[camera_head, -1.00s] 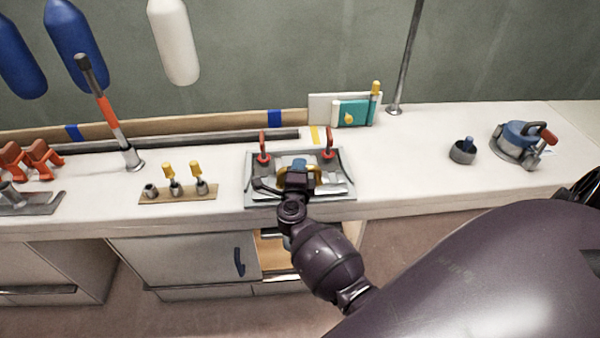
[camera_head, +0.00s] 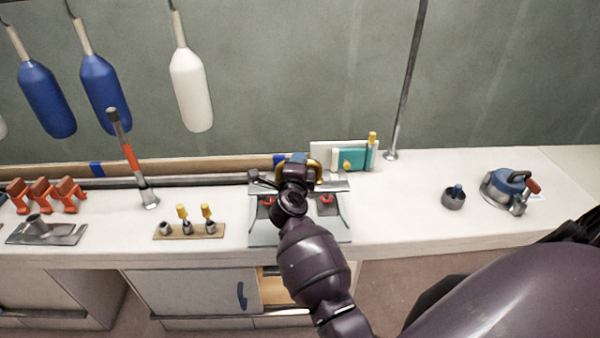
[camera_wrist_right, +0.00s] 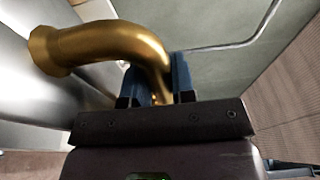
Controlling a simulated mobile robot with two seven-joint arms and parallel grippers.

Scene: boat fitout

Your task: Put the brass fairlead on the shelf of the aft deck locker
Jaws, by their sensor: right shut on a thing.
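My right gripper (camera_head: 299,160) is shut on the bar and appears to hold the fairlead above the clamp fixture (camera_head: 300,234) on the bench. Below the bench is a locker with a grey door (camera_head: 195,291) and blue handle. An opening with a light wooden interior (camera_head: 272,284) shows beside it, partly hidden by my right arm. My left gripper is out of view.
A wooden block with yellow-topped tools (camera_head: 190,232) and an orange-banded post (camera_head: 131,158) stand left. A teal item (camera_head: 353,159) stands behind. The bench right of the fixture is clear up to a dark cup (camera_head: 453,198).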

